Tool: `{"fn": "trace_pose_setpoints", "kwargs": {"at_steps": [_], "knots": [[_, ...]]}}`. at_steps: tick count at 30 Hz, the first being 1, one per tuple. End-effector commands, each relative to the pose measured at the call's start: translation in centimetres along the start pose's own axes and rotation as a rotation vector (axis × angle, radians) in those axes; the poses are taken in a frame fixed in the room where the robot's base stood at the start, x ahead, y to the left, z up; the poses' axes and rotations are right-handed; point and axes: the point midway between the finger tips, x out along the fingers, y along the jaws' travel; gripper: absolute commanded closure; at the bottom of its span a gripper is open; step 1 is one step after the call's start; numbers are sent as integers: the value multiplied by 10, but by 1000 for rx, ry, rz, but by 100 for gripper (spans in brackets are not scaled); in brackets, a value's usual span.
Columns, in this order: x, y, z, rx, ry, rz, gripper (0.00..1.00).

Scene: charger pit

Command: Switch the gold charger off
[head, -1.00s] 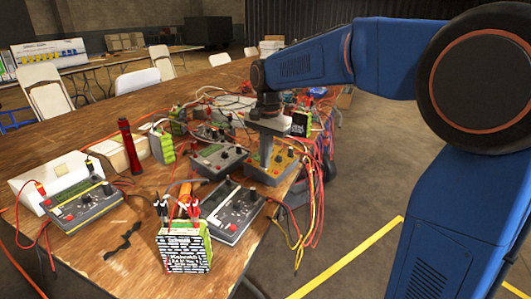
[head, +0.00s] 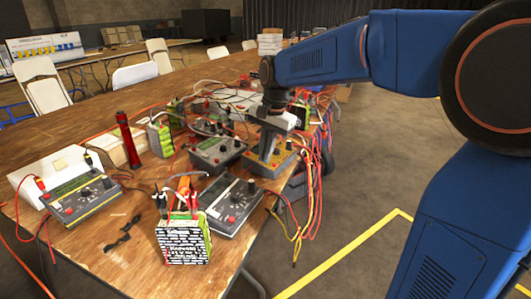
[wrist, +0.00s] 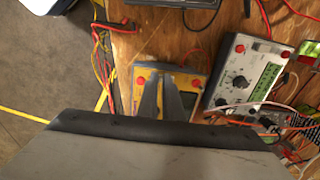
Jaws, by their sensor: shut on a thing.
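The gold charger (head: 286,165) lies near the table's right edge, with a yellow-gold face and dark knobs. In the wrist view the gold charger (wrist: 126,77) shows red terminals on its face. My gripper (head: 266,156) reaches straight down onto its face. In the wrist view my gripper (wrist: 168,86) has its two fingers close together over the middle of the face, shut on what seems to be a knob of the charger. The fingers hide the gripped part and much of the face, so I cannot tell the switch's position.
Grey chargers (head: 232,203) (head: 216,153) stand left of the gold one, and another (head: 82,198) is further left. A green-white battery pack (head: 184,240) stands at the front. Red and yellow cables (head: 313,190) hang over the table's right edge. The floor at right is open.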

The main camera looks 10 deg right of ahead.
Motion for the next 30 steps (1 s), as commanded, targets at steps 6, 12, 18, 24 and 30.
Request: {"fn": "trace_pose_setpoints", "kwargs": {"at_steps": [6,12,18,24,30], "knots": [[13,5,2,1,-12,22,100],[13,3,2,0,-12,22,100],[12,-6,2,1,-12,20,100],[12,-13,3,0,-11,14,100],[12,-14,4,0,-13,12,100]]}}
